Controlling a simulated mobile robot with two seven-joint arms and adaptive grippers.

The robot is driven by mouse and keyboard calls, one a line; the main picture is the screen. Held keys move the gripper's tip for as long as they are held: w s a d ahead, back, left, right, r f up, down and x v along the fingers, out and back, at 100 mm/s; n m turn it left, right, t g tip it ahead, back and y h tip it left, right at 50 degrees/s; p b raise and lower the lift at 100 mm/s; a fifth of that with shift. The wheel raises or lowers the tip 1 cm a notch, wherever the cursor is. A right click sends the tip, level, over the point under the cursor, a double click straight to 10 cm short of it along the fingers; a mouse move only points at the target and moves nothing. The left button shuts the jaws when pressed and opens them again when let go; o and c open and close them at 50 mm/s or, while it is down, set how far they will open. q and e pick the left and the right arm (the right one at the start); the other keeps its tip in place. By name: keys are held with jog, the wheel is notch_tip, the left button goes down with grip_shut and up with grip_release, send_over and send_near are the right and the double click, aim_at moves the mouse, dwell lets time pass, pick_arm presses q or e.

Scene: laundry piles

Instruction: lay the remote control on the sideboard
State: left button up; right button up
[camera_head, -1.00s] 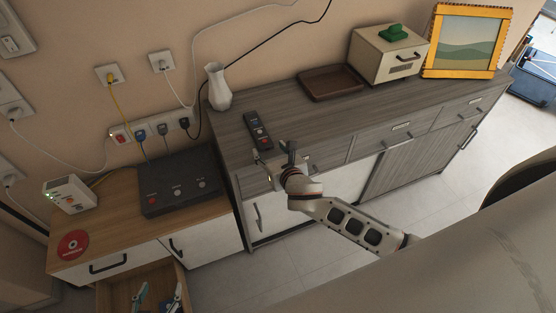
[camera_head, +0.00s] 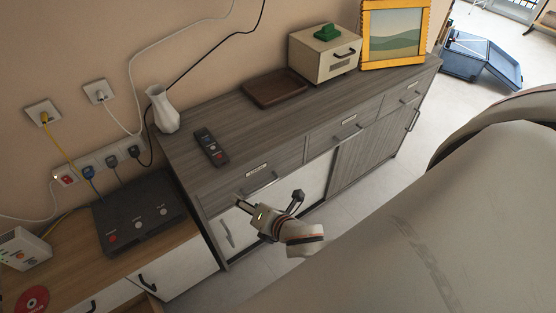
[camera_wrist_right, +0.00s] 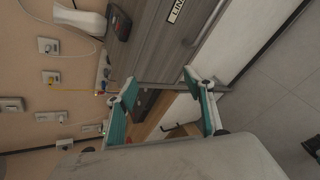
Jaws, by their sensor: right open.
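The remote control (camera_head: 211,147), dark with a red button, lies flat on the grey wood-grain top of the sideboard (camera_head: 232,121), near its left end. Part of it also shows at the top of the right wrist view (camera_wrist_right: 121,24). My right gripper (camera_head: 269,199) is in front of the sideboard's drawers, apart from the remote. Its two teal-padded fingers (camera_wrist_right: 160,86) are spread with nothing between them. My left gripper is in neither view.
A white vase (camera_head: 163,110) stands left of the remote. A brown tray (camera_head: 275,89), a cream box (camera_head: 322,58) with a green object on top and a yellow-framed picture (camera_head: 395,35) stand farther right. A lower wooden cabinet with a black box (camera_head: 138,214) adjoins on the left.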

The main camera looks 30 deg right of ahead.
jog(key=s+d+f+m, duration=0.2)
jog(key=s+f+m, duration=0.3)
jog(key=m, duration=0.6)
jog(key=s+d+f+m+g, duration=0.1)
jog(key=s+d+f+m, duration=0.1)
jog(key=s+f+m, duration=0.2)
jog(key=s+m, duration=0.3)
jog(key=m, duration=0.4)
jog(key=shift+f, duration=0.4)
